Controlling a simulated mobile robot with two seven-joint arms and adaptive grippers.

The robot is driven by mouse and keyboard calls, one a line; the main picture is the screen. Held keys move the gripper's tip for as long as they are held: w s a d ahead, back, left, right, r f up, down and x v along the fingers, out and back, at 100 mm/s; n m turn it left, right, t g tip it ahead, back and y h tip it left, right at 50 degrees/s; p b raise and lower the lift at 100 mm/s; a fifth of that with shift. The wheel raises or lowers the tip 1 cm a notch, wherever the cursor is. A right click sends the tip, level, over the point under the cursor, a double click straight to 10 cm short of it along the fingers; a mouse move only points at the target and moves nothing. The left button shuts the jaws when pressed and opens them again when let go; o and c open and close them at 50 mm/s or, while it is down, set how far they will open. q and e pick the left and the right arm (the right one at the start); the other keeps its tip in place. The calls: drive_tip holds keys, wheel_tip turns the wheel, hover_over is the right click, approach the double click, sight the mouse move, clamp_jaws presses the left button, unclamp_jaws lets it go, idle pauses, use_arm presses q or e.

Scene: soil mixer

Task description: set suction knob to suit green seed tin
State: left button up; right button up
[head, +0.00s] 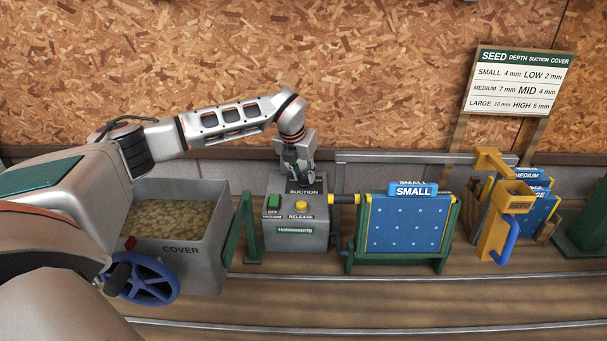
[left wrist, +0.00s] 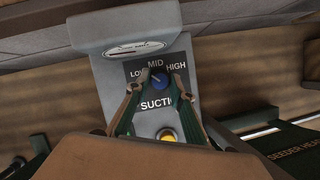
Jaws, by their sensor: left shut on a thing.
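The suction knob (left wrist: 159,83) is small and blue, on a dark panel marked LOW, MID and HIGH on the grey suction box (head: 296,240). My left gripper (head: 299,174) reaches down over the box top; in the left wrist view its fingers (left wrist: 156,88) are closed on the knob from both sides. A light mark on the knob seems to point to the upper left, between LOW and MID, but it is too small to be sure. In the head view the gripper hides the knob. I see no green seed tin. My right gripper is not in view.
The seed chart (head: 520,80) pairs SMALL with LOW, MEDIUM with MID, LARGE with HIGH. The box front has a green vacuum button (head: 273,202) and yellow release button (head: 301,206).

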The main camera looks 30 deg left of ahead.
use_arm(q)
drive_tip(key=o, duration=1.1)
drive_tip(key=v, duration=1.2)
